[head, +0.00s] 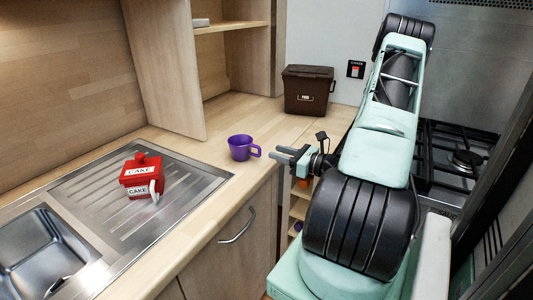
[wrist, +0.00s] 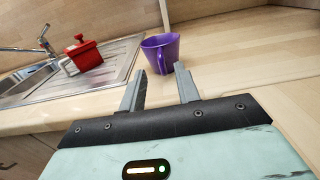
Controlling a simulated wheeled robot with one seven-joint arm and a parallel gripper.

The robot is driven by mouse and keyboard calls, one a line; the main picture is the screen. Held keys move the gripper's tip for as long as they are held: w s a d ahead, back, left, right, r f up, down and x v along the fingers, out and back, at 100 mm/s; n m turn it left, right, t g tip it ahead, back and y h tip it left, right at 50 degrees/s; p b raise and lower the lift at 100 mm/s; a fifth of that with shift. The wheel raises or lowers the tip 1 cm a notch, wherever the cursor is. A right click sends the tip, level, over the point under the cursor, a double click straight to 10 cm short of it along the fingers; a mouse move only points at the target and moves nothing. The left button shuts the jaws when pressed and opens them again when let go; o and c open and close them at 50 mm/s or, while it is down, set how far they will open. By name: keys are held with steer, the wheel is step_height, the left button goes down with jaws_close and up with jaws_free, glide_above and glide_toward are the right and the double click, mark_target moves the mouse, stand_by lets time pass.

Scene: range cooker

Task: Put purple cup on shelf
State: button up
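The purple cup (head: 240,148) stands upright on the wooden worktop, right of the sink's draining board, with its handle toward my gripper. My gripper (head: 283,155) is just right of the cup, apart from it. In the wrist view the purple cup (wrist: 161,52) is just beyond the fingertips, and my gripper (wrist: 158,79) is open with nothing between its fingers. The open shelf unit (head: 236,26) stands on the worktop behind the cup. One shelf board shows, with a small pale object on it at the left.
A red cake tin (head: 139,177) stands on the metal draining board (head: 95,200), left of the cup. A dark brown lidded bin (head: 308,92) stands at the back of the worktop. The hob (head: 460,155) is at the right. Worktop between cup and bin is clear.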

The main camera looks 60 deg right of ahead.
steer(key=s, duration=0.5)
steer(key=w+a+r+n+g+y, duration=0.2)
steer(key=a+n+g+y, duration=0.3)
steer(key=a, duration=0.4)
steer(key=w+a+r+n+g+y, duration=0.1)
steer(key=w+a+n+g+y, duration=0.2)
steer(key=a+n, duration=0.5)
steer(key=w+a+r+n+g+y, duration=0.15)
steer(key=a+n+g+y, duration=0.35)
steer(key=a, duration=0.6)
steer(key=s+a+r+n+g+h, duration=0.2)
steer(key=s+a+n+h, duration=0.4)
steer(key=a+n, duration=0.4)
steer(key=s+a+r+n+g+h, duration=0.1)
steer(key=s+a+n+g+h, duration=0.2)
steer(key=s+a+n+h, duration=0.4)
steer(key=s+a+n, duration=0.1)
steer(key=a+n, duration=0.2)
steer(key=n, duration=0.4)
steer(key=shift+r+n+h+b, duration=0.3)
steer(key=shift+r+n, duration=0.1)
steer(key=shift+s, duration=0.1)
